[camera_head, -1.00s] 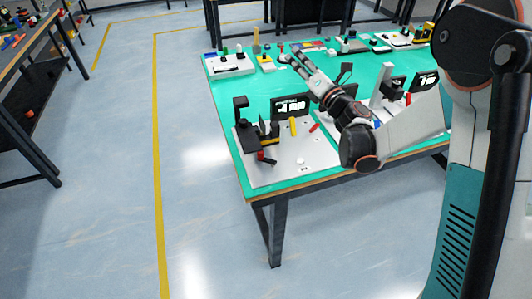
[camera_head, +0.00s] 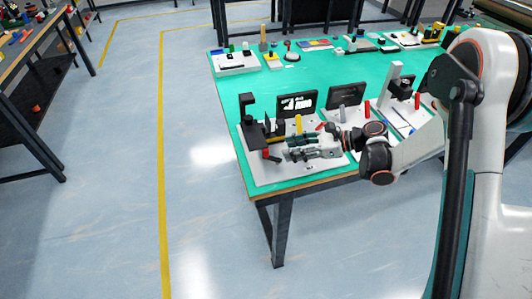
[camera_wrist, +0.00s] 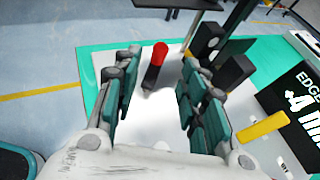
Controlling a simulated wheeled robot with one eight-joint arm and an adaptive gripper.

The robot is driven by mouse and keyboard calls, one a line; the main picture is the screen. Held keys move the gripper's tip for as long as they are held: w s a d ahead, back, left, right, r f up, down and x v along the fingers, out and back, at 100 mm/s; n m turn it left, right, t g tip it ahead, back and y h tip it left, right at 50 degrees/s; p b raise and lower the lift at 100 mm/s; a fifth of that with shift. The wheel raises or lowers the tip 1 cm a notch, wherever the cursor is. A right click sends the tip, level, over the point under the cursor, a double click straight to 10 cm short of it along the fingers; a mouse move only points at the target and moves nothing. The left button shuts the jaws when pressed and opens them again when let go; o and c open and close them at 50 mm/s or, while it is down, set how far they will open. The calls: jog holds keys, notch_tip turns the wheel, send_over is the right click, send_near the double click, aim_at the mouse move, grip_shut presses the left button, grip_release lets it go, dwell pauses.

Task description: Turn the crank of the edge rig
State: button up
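The edge rig stands on a white base plate (camera_head: 262,176) at the table's near left corner. It has a black upright mechanism (camera_head: 250,128) and a dark display (camera_head: 297,104), which reads "EDGE" in the wrist view (camera_wrist: 298,98). Its crank (camera_head: 270,155) has a red knob, low on the front of the mechanism. In the wrist view the red-tipped crank handle (camera_wrist: 155,64) shows between and beyond the fingers. My gripper (camera_head: 290,148) is open, with its fingertips just right of the crank and apart from it. Nothing is between the fingers (camera_wrist: 156,92).
Another rig with a dark screen (camera_head: 346,94) is to the right.

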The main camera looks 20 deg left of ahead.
aim_at(265, 151)
jog(key=b+x, duration=0.2)
jog(key=x, duration=0.8)
jog(key=shift+b, duration=0.3)
jog(key=shift+r, duration=0.1)
grip_shut()
